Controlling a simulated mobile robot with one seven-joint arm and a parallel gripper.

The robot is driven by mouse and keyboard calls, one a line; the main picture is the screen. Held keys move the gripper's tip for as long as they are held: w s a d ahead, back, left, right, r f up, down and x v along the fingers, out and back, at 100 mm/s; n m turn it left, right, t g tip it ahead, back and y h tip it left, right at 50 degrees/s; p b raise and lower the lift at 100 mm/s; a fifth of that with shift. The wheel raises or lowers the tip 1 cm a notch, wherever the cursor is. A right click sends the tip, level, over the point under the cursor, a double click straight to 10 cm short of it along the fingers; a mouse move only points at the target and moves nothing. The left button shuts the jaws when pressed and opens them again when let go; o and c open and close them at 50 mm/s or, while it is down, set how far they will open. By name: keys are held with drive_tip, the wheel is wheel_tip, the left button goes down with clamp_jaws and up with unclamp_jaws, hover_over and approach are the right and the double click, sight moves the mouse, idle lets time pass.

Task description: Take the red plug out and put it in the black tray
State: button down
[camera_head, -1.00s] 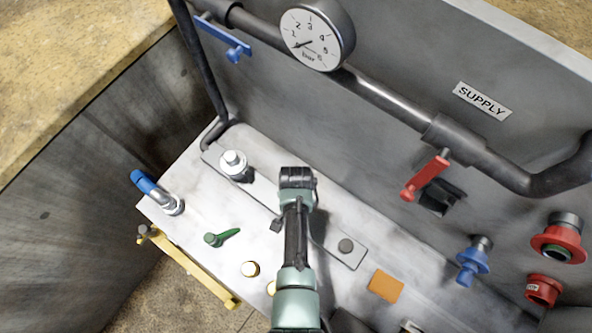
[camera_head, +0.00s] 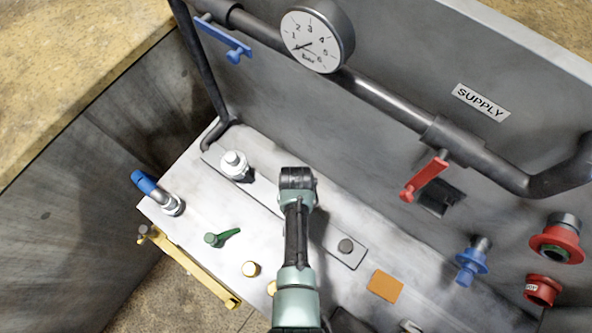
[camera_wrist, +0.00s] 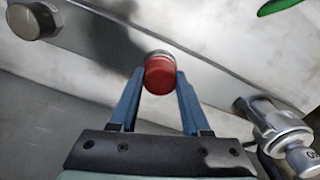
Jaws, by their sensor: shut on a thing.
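The red plug (camera_wrist: 159,76) is a round red cap at the metal strip (camera_wrist: 100,45) in the wrist view, with a silvery ring at its far side. My gripper (camera_wrist: 157,80) is shut on it, one blue finger at each side. I cannot tell whether the plug is seated or slightly raised. In the head view my gripper (camera_head: 297,182) is over the middle of the strip and hides the plug and its own fingertips. A dark object (camera_head: 350,321) is cut off at the bottom edge; I cannot tell whether it is the black tray.
A silver fitting (camera_head: 234,164) and a dark knob (camera_head: 345,246) are at the strip's ends. A red-handled valve (camera_head: 425,177) and blue coupling (camera_head: 472,261) are right. An orange patch (camera_head: 385,285) lies nearby.

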drive_tip(key=shift+n, duration=0.7)
drive_tip(key=shift+n, duration=2.6)
drive_tip(key=shift+n+p, duration=0.3)
drive_tip(key=shift+n, duration=0.6)
drive_tip(key=n, duration=0.3)
